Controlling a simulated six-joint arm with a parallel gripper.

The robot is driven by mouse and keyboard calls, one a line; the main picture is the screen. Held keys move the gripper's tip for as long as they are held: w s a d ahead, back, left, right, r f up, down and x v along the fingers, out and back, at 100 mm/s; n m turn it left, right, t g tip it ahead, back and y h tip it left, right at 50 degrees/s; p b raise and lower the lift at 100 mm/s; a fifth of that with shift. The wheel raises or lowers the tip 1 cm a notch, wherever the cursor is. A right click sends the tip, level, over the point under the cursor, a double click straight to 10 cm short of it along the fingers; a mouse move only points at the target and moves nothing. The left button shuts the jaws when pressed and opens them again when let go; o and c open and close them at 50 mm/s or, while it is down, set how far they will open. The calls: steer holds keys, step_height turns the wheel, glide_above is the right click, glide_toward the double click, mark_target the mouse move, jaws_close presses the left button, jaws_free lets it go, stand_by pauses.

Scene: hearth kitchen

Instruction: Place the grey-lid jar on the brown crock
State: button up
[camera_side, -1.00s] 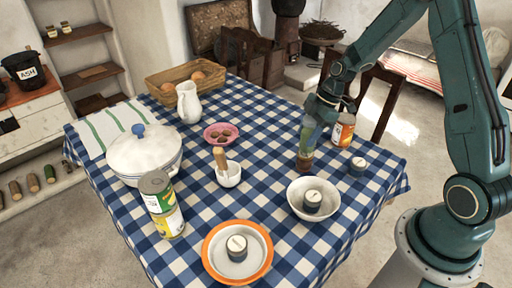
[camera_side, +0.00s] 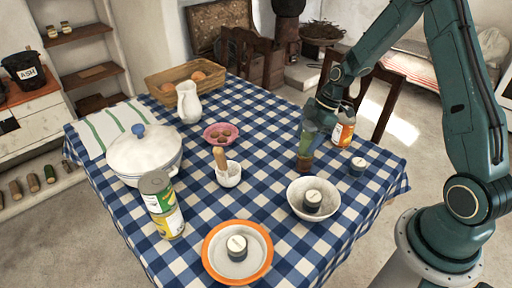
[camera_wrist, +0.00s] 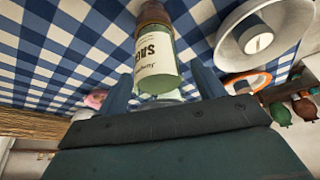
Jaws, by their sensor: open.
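The grey-lid jar (camera_side: 307,143) is greenish with a pale label and stands upright at the right of the table. It also shows in the wrist view (camera_wrist: 157,62), its grey lid end towards me. The brown crock (camera_side: 304,165) is directly beneath it; its brown side shows past the jar in the wrist view (camera_wrist: 153,14). The jar appears to rest on it. My gripper (camera_side: 314,122) is above and around the jar's top. In the wrist view my gripper (camera_wrist: 164,82) is open, one finger on each side of the jar, with gaps visible.
An orange-labelled can (camera_side: 344,130) stands close behind my gripper. A small dark pot with a white lid (camera_side: 357,166) is to the right. A white bowl (camera_side: 298,206) holding a similar pot is in front. Stacked cans (camera_side: 167,222) and a white tureen (camera_side: 140,160) are left.

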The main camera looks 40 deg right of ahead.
steer(key=shift+r, duration=0.1)
steer(key=v, duration=1.2)
steer(key=shift+a+r, duration=0.1)
steer(key=shift+r, duration=0.05)
stand_by(0.4)
steer(key=s+a+r+m+t+h, duration=0.1)
steer(key=s+a+r+m+h, duration=0.3)
steer(key=s+a+r, duration=0.55)
steer(key=s+a+r+m+t, duration=0.1)
steer(key=s+a+r+m, duration=0.1)
steer(key=s+m, duration=0.2)
steer(key=s+a+r+m+t, duration=0.1)
steer(key=s+m, duration=0.3)
steer(key=s, duration=0.4)
steer(key=shift+a+r+m+t, duration=0.3)
steer(key=shift+a+r, duration=0.15)
steer(key=shift+a, duration=0.4)
steer(key=shift+s, duration=0.1)
